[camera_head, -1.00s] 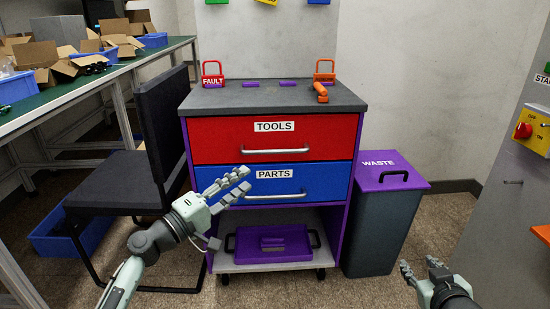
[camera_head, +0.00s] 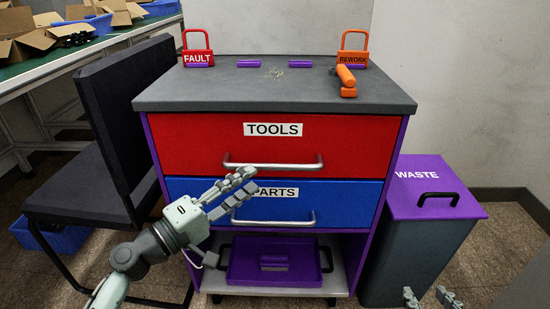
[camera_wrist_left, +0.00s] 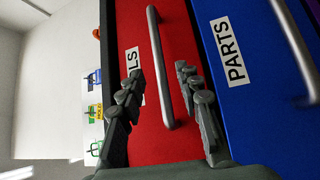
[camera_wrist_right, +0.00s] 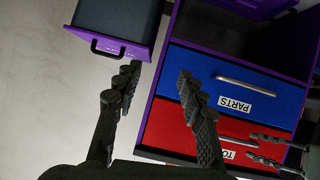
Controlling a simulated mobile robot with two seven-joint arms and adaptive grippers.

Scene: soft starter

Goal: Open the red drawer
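The red drawer (camera_head: 200,145), labelled TOOLS, is the upper drawer of a purple-sided cabinet and looks closed. Its silver bar handle (camera_head: 272,167) runs across its lower part. My left gripper (camera_head: 248,180) is open, with its fingers just below the handle's left part in the head view. In the left wrist view, the red drawer's handle (camera_wrist_left: 160,65) lies between the two open fingers (camera_wrist_left: 160,75), apparently not clasped. My right gripper (camera_wrist_right: 157,75) is open and empty; only its fingertips show at the head view's bottom right.
A blue PARTS drawer (camera_head: 345,198) sits below, over a shelf with a purple tray (camera_head: 240,262). A black chair (camera_head: 130,110) stands left, a WASTE bin (camera_head: 400,250) right. The cabinet top (camera_head: 230,90) bears red FAULT (camera_head: 197,58) and orange REWORK (camera_head: 352,58) items.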

